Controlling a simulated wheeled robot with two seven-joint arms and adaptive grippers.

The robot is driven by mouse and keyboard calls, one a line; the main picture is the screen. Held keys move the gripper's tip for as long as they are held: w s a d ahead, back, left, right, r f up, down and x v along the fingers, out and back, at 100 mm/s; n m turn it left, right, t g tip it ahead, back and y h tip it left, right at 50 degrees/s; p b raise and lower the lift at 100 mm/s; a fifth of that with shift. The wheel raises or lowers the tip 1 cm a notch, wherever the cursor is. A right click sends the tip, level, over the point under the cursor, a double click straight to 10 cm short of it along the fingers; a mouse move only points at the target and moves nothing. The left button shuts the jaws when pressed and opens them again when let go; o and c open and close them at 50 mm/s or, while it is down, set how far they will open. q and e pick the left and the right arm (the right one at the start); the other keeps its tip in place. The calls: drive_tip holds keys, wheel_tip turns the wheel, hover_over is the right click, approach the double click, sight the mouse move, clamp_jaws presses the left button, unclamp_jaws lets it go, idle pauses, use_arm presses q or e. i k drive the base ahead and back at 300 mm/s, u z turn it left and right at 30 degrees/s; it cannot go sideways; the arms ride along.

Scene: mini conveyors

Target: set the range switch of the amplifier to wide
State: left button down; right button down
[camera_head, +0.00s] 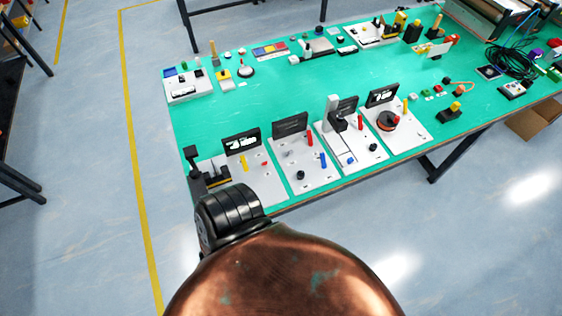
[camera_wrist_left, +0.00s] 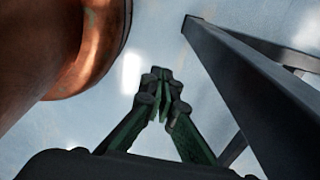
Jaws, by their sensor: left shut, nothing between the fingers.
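Several white panels with black signs stand along the near edge of the green table; they carry small coloured levers and knobs. I cannot tell which is the amplifier, and no range switch can be made out at this size. One panel (camera_head: 305,172) has a red and a blue lever; the panel to its left (camera_head: 262,190) has a yellow lever. My left gripper (camera_wrist_left: 160,88) is shut and empty in the left wrist view, low beside a dark table leg and above the floor. It does not show in the head view. My right gripper is not in view.
The green table (camera_head: 290,88) has a clear middle strip. Small devices line its far edge, and cables (camera_head: 512,62) lie at the right. A dark metal leg (camera_wrist_left: 235,80) stands close right of my left gripper. A cardboard box (camera_head: 535,120) is on the floor.

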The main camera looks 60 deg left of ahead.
sight(322, 156)
drive_tip(key=k, duration=1.05)
drive_tip(key=u, duration=0.6)
drive_tip(key=i, duration=0.65)
